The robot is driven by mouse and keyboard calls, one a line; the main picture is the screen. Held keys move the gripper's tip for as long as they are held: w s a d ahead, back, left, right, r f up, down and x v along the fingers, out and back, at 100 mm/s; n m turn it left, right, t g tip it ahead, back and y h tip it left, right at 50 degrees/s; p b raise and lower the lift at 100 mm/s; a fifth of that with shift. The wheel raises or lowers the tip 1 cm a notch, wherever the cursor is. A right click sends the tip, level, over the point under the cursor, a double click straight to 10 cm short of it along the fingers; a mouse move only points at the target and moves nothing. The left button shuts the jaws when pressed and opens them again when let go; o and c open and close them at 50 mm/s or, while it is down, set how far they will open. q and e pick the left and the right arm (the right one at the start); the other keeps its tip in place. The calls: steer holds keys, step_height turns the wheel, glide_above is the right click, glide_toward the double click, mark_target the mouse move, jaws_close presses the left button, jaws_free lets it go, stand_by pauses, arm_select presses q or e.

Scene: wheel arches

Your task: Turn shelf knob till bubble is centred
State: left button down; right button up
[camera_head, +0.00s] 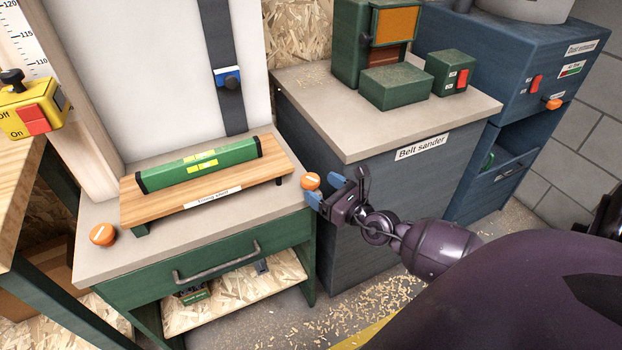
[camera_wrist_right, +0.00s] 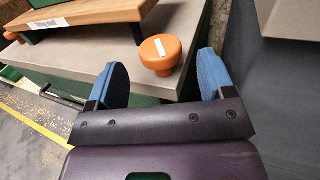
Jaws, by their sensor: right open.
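A green spirit level (camera_head: 165,178) with yellow vials (camera_head: 203,165) lies on a wooden shelf (camera_head: 255,178) on the bench top. The bubble is too small to make out. One orange knob (camera_head: 310,181) with a white mark is at the bench's right corner; it also shows in the right wrist view (camera_wrist_right: 160,56). Another orange knob (camera_head: 102,234) is at the bench's left front. My right gripper (camera_head: 326,189) is open beside the right knob. In the wrist view the knob appears between and just beyond its blue fingers (camera_wrist_right: 162,75), with gaps both sides. My left gripper is out of view.
A belt sander cabinet (camera_head: 345,215) stands right of the bench, with green machine parts (camera_head: 398,87) on top. A blue cabinet (camera_head: 510,95) is farther right. A yellow switch box (camera_head: 28,108) is at the left. A drawer handle (camera_head: 215,262) juts from the bench front.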

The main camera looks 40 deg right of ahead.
mark_target(311, 177)
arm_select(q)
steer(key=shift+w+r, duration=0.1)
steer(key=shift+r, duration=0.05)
arm_select(e)
steer(key=shift+w+a, duration=0.15)
steer(key=shift+w, duration=1)
steer(key=shift+w+a, duration=0.15)
steer(key=shift+w, duration=1)
steer(key=shift+c, duration=0.3)
steer(key=c, duration=0.9)
steer(key=shift+o, duration=0.2)
steer(key=shift+d+f+n+y+b, duration=0.3)
steer(key=shift+f+y+b, duration=0.15)
steer(key=shift+b, duration=0.75)
steer(key=shift+r+b, duration=0.1)
steer(key=shift+b, duration=0.35)
steer(key=shift+a+r+n+y+b, duration=0.1)
steer(key=shift+n+y+b, duration=0.35)
steer(key=shift+b, duration=0.1)
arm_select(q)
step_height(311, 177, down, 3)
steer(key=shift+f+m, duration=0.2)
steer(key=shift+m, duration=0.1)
arm_select(e)
steer(key=shift+r, duration=0.3)
